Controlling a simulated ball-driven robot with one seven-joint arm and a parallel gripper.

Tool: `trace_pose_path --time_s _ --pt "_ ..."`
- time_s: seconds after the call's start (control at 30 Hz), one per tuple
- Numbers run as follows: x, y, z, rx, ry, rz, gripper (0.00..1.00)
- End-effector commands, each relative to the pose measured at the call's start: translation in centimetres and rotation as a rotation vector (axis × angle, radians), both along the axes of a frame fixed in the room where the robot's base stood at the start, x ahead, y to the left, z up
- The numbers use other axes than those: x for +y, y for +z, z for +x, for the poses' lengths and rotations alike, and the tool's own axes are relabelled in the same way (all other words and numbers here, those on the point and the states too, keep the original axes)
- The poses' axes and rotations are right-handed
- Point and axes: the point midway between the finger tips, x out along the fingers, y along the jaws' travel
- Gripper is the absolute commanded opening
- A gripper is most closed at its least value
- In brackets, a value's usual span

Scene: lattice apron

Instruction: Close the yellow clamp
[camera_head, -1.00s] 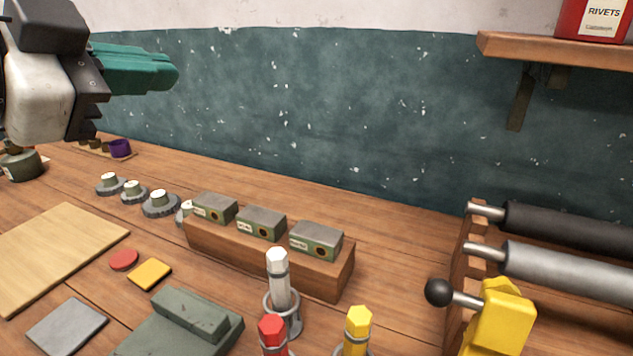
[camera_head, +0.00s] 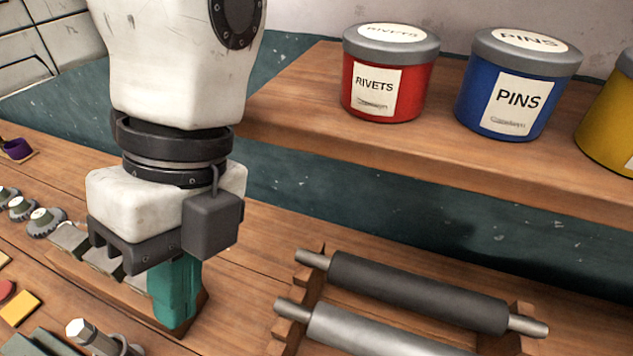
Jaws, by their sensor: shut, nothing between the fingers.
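My gripper (camera_head: 176,318) points down with its teal fingers pressed together, empty. It is in front of the wooden block (camera_head: 203,302) that bears small grey-green boxes, and hides part of it. I cannot tell how high the fingertips are above the bench. The yellow clamp is not in view now. In the earlier frame, a yellow body with a black ball-ended lever shows at the lower right, in front of the roller rack.
A black roller (camera_head: 415,292) and a grey roller (camera_head: 370,333) lie in a wooden rack right of my gripper. A shelf (camera_head: 400,150) above carries a red rivets tin (camera_head: 388,75), a blue pins tin (camera_head: 515,85) and a yellow tin (camera_head: 612,115).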

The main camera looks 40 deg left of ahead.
Motion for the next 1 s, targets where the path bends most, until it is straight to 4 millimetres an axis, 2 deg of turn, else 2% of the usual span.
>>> trace_pose_path --time_s 0.4,0.6,0.77,1.0 --pt "-0.6 -5.9 -2.6 -0.003 0.001 -0.004 0.00" --pt "-0.8 -8.1 -3.6 -0.003 0.000 -0.002 0.00" --pt "-0.9 -8.8 -4.0 -0.004 0.001 0.000 0.00" --pt "-0.9 -9.0 -4.0 -0.004 0.001 0.001 0.00"
